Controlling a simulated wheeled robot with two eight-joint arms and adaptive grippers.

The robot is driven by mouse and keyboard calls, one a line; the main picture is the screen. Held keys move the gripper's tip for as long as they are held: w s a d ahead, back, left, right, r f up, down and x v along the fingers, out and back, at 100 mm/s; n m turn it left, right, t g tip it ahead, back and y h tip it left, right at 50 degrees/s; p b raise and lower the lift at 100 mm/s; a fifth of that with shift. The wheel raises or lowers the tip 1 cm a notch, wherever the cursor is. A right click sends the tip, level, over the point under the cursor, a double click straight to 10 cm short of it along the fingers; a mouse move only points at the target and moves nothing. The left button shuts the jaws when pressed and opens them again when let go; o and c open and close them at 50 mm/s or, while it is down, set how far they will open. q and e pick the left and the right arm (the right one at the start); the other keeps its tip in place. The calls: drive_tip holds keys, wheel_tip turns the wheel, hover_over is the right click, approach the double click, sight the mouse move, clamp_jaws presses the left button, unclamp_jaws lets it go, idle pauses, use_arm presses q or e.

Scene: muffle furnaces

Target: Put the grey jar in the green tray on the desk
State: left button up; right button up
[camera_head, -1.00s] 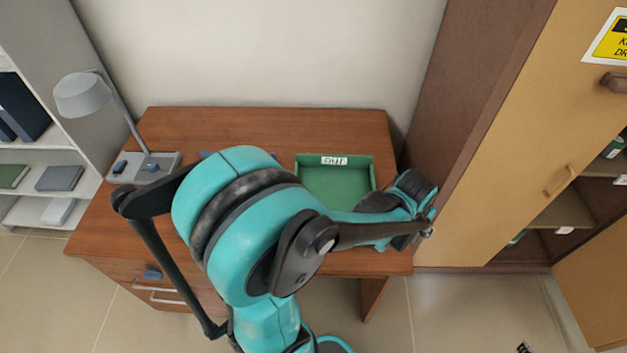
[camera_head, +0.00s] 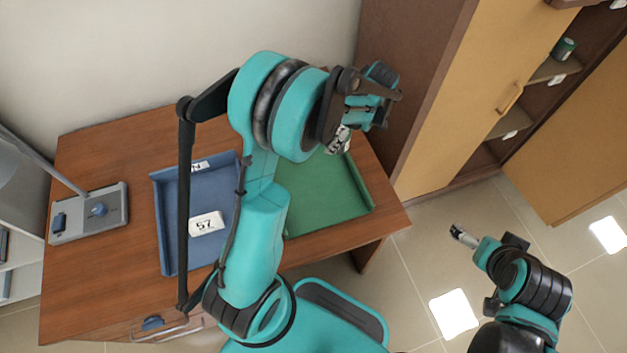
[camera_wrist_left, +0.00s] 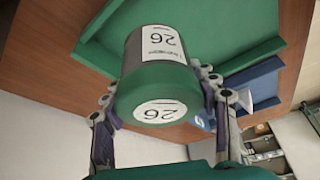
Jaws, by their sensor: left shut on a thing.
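The grey jar (camera_wrist_left: 158,50) has a green lid and white labels reading 26. In the left wrist view, my left gripper (camera_wrist_left: 160,112) is shut around it. In the head view, my left gripper (camera_head: 342,138) is above the back part of the green tray, and the jar cannot be made out clearly there. The green tray (camera_head: 325,195) lies on the right part of the brown desk (camera_head: 115,170), partly hidden by my left arm. It also shows beyond the jar in the left wrist view (camera_wrist_left: 235,25). My right gripper (camera_head: 463,236) is over the floor, right of the desk; its opening is unclear.
A blue tray (camera_head: 172,225) holding a white item labelled 57 (camera_head: 206,224) lies left of the green tray. A lamp base (camera_head: 90,213) is at the desk's left. A cabinet (camera_head: 450,100) with open shelves stands to the right, with a jar (camera_head: 564,48) inside.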

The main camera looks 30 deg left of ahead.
use_arm(q)
drive_tip(key=shift+s+a+f+n, duration=0.1)
drive_tip(key=shift+s+f+n, duration=0.1)
drive_tip(key=shift+n, duration=0.2)
drive_tip(key=s+f+b, duration=0.1)
drive_tip(key=s+f, duration=0.1)
drive_tip(key=s, duration=0.1)
drive_tip(key=s+f+b, duration=0.1)
drive_tip(key=s+f, duration=0.1)
drive_tip(key=s, duration=0.2)
drive_tip(key=s+f+b, duration=0.2)
drive_tip(key=s, duration=0.2)
drive_tip(key=shift+s+d+f, duration=0.15)
drive_tip(key=shift+d+f, duration=0.05)
drive_tip(key=shift+f, duration=0.15)
drive_tip(key=shift+f+b, duration=0.9)
drive_tip(key=shift+f, duration=1)
drive_tip(key=shift+f, duration=0.15)
drive_tip(key=o, duration=1.4)
